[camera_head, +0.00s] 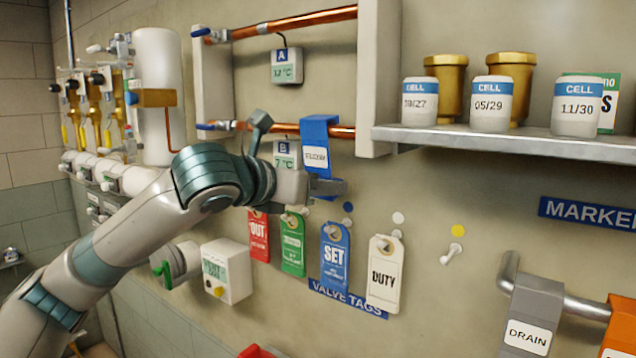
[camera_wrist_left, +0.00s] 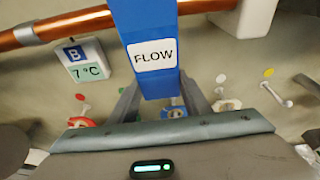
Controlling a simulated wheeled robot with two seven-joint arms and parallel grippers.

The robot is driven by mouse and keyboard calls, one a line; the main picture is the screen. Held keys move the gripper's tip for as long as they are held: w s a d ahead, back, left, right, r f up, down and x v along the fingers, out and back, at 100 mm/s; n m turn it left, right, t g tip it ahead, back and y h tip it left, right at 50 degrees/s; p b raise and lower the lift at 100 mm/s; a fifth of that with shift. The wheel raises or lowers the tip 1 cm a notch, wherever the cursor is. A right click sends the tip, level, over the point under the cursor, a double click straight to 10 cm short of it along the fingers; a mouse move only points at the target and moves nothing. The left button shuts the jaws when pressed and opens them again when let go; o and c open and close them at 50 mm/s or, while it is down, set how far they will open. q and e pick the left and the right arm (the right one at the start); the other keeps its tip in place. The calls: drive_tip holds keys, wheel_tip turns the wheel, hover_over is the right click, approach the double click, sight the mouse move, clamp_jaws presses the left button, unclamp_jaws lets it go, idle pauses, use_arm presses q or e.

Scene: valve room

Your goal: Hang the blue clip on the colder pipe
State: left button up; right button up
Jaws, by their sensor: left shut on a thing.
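The blue clip (camera_head: 319,134), with a white label reading FLOW in the left wrist view (camera_wrist_left: 152,54), is at the lower copper pipe (camera_head: 343,132). Its top covers the pipe; whether it is hooked over or only in front, I cannot tell. My left gripper (camera_head: 328,188) is shut on the clip's lower end, its fingers on both sides. The gauge B (camera_head: 287,155) by this pipe reads 7 °C, clearly in the left wrist view (camera_wrist_left: 83,61). The upper copper pipe (camera_head: 310,21) has gauge A (camera_head: 287,66), reading 12 °C. My right gripper is out of view.
Red, green, blue SET (camera_head: 335,260) and white DUTY (camera_head: 383,273) tags hang below the clip. A shelf (camera_head: 520,142) with CELL jars and brass cups is at right. A grey DRAIN clip (camera_head: 532,310) hangs on a rail at lower right. An upright post (camera_head: 378,80) stands right of the clip.

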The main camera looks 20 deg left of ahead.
use_arm(q)
drive_tip(key=shift+f, duration=0.1)
drive_tip(key=o, duration=1.1)
drive_tip(key=shift+s, duration=0.15)
drive_tip(key=b+v, duration=0.5)
drive_tip(key=v, duration=1.2)
drive_tip(key=shift+f, duration=0.1)
